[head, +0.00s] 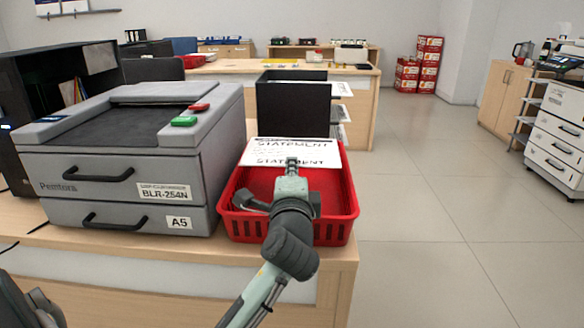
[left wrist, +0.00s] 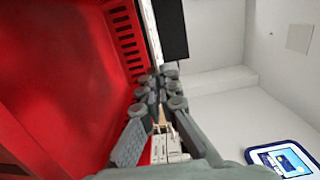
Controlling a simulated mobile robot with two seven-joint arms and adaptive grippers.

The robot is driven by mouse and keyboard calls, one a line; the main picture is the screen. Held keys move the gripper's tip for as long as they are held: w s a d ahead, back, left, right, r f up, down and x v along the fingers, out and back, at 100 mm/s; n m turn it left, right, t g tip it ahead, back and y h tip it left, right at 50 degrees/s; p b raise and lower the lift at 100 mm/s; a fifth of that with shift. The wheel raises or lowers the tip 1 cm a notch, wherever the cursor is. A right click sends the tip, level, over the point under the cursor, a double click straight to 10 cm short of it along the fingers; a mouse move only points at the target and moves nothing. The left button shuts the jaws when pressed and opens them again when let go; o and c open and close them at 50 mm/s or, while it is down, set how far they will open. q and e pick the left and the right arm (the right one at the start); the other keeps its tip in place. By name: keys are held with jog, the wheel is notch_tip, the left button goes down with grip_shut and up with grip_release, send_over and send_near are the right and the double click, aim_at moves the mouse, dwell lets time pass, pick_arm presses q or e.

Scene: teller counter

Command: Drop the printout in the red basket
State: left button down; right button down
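The red basket (head: 335,225) stands at the right end of the counter; its red wall (left wrist: 70,90) fills the left of the left wrist view. The printout (head: 262,158), a white sheet with "STATEMENT" in black, shows at the basket's back rim. I cannot tell whether it rests on the rim or lies behind it. Part of a white printed surface also shows beside the fingers in the left wrist view. My left gripper (head: 286,203) is over the basket, in front of the sheet. Its fingers look spread, with nothing clearly between them. My right gripper is not seen.
A grey two-drawer machine (head: 120,165) stands close to the basket's left. A black tray unit (head: 290,105) is behind the basket. The counter ends just right of the basket, with open floor (head: 440,225) beyond. A rear desk (head: 225,70) stands further back.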

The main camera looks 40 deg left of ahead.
pick_arm(q)
jog(key=c, duration=1.6)
grip_release()
jog(key=shift+c, duration=0.2)
jog(key=v, duration=0.7)
jog(key=shift+s+d, duration=0.2)
